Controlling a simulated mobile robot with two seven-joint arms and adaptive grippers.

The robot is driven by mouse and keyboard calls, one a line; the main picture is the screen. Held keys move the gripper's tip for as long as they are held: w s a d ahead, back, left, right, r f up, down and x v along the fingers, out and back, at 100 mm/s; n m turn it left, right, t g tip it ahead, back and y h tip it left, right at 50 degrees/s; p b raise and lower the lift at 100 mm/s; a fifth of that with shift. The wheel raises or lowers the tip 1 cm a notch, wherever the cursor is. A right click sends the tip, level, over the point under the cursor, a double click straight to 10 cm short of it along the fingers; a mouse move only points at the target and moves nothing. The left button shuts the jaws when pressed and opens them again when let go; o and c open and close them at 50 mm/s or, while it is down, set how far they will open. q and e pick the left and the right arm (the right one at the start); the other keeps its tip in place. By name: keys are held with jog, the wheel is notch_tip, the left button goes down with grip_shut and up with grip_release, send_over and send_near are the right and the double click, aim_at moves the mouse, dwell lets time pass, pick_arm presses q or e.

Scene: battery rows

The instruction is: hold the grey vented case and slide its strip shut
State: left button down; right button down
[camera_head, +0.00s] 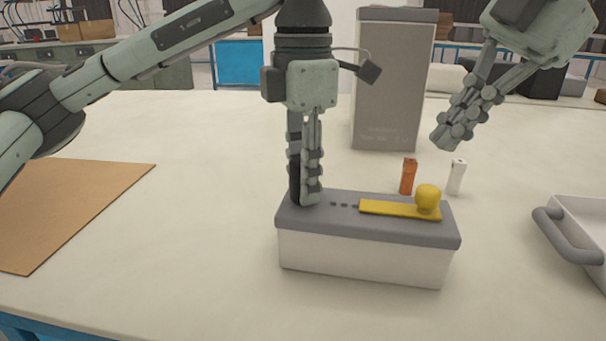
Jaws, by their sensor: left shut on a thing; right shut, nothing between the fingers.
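The grey vented case (365,255) stands on the table with a dark grey lid and a pale body. A yellow strip (385,208) with a round yellow knob (428,196) lies on the right part of the lid. Several dark vent holes show on the lid left of the strip. My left gripper (308,198) points down at the left end of the case and is shut on it; its fingertips hide part of the lid there. My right gripper (442,140) is shut and empty, above the table behind the case, up and right of the knob.
A small orange battery (408,177) and a white one (457,177) stand just behind the case. A tall grey box (389,85) stands further back. A white tray with a grey handle (567,238) is at the right. A brown mat (75,200) lies left. The table's front is clear.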

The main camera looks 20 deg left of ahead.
aim_at(424, 188)
jog(key=m, duration=0.6)
jog(key=shift+w+a+f+y, duration=0.25)
jog(key=shift+a+f+y, duration=0.05)
jog(key=shift+f, duration=2.15)
jog(key=shift+f, duration=0.45)
jog(key=shift+s+a+f, duration=0.1)
jog(key=shift+a, duration=1.95)
dwell(0.4)
jog(key=shift+r, duration=0.2)
pick_arm(q)
jog(key=c, duration=1.1)
grip_release()
pick_arm(e)
notch_tip(424, 188, up, 5)
jog(key=shift+f, duration=0.1)
